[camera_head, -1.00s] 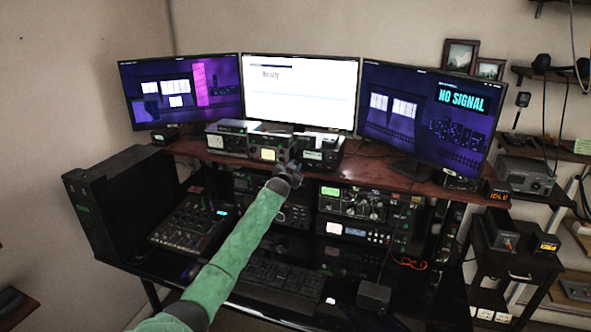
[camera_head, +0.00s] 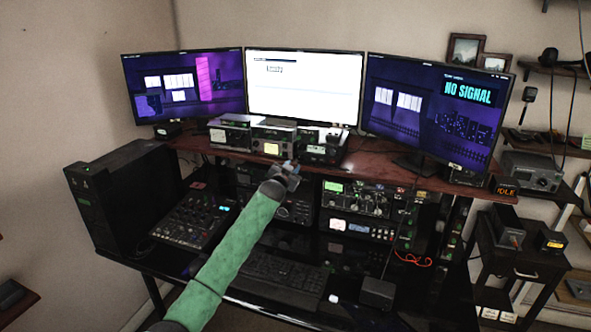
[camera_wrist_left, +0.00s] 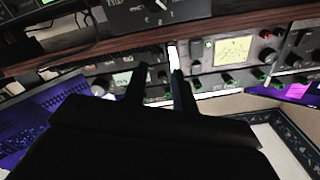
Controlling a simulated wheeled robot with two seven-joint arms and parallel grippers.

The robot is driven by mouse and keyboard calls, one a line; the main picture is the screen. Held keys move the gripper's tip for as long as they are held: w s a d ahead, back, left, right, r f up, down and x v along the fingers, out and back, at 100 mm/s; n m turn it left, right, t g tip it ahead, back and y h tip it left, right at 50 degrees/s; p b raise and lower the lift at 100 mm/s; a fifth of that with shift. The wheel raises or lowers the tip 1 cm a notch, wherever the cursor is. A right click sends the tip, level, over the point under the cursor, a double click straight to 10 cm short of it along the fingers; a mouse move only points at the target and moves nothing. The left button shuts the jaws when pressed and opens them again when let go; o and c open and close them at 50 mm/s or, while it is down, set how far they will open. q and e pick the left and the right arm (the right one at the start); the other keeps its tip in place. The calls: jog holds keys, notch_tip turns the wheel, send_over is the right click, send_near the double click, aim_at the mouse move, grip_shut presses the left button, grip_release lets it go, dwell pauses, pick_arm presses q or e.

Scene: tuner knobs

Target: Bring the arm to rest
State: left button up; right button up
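My left arm (camera_head: 235,250) reaches in green sleeve from the lower left towards the desk. My left gripper (camera_head: 291,168) is at the desk shelf's front edge, in front of the small radios and apart from them as far as I can tell. In the left wrist view its two dark fingers (camera_wrist_left: 160,72) stand apart with a gap between them. No held thing shows in the gap; a radio front lies behind it. The row of small radios (camera_head: 232,133) stands on the red-brown shelf (camera_head: 375,165). My right gripper is in neither view.
Three monitors stand behind, the middle one white (camera_head: 303,85). Rack units (camera_head: 357,230) with knobs sit below the shelf. A mixer (camera_head: 195,222), a keyboard (camera_head: 285,272) and a small black box (camera_head: 377,293) lie on the lower desk. A black computer tower (camera_head: 125,195) stands at left.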

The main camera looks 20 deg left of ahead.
pick_arm(q)
jog(key=shift+s, duration=0.7)
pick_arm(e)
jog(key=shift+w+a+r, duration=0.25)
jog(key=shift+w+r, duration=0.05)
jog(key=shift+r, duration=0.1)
